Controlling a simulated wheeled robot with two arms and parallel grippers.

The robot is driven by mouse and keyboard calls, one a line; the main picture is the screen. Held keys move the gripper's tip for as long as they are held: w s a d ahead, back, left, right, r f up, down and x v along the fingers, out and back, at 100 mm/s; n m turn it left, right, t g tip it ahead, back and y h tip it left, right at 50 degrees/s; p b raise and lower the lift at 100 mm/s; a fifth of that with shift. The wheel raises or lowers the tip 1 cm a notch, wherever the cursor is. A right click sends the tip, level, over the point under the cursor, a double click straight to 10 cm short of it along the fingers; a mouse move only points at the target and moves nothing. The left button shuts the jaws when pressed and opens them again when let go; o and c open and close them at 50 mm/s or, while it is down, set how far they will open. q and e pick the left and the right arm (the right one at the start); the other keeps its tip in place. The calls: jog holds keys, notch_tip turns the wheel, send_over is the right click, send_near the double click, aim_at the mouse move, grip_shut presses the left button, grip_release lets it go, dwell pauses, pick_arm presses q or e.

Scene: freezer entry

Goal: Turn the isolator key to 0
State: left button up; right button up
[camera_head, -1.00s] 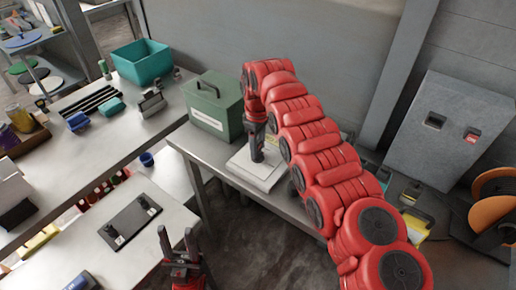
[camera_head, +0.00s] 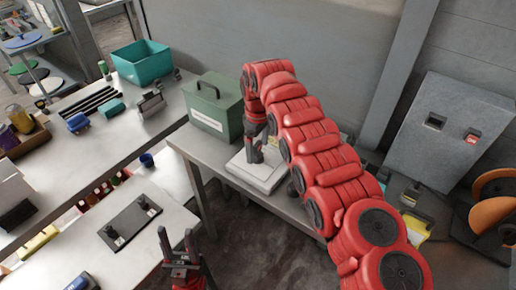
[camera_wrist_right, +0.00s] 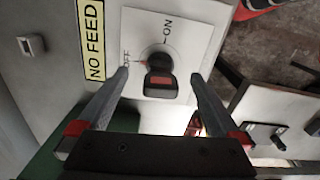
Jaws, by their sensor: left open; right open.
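The isolator key is a black knob with a red inset (camera_wrist_right: 161,82), on a white plate (camera_wrist_right: 190,40) marked ON and OFF in the right wrist view. A red tick is by OFF; I cannot tell clearly which mark the knob points to. My right gripper (camera_wrist_right: 160,75) is open, one finger on each side of the knob; contact is not clear. In the head view this gripper (camera_head: 255,156) is low over a white box (camera_head: 243,171) on the bench, and the key is hidden. My left gripper (camera_head: 176,236) is open and empty at the bottom, left of the right arm.
A yellow NO FEED label (camera_wrist_right: 93,38) is beside the white plate. A green case (camera_head: 216,104) stands behind the box. A black plate with two knobs (camera_head: 128,226) lies on the left table. A grey panel (camera_head: 447,130) is at the right.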

aim_at(258, 143)
jog(key=shift+r, duration=1.15)
jog(key=shift+r+p, duration=1.6)
jog(key=shift+r, duration=0.7)
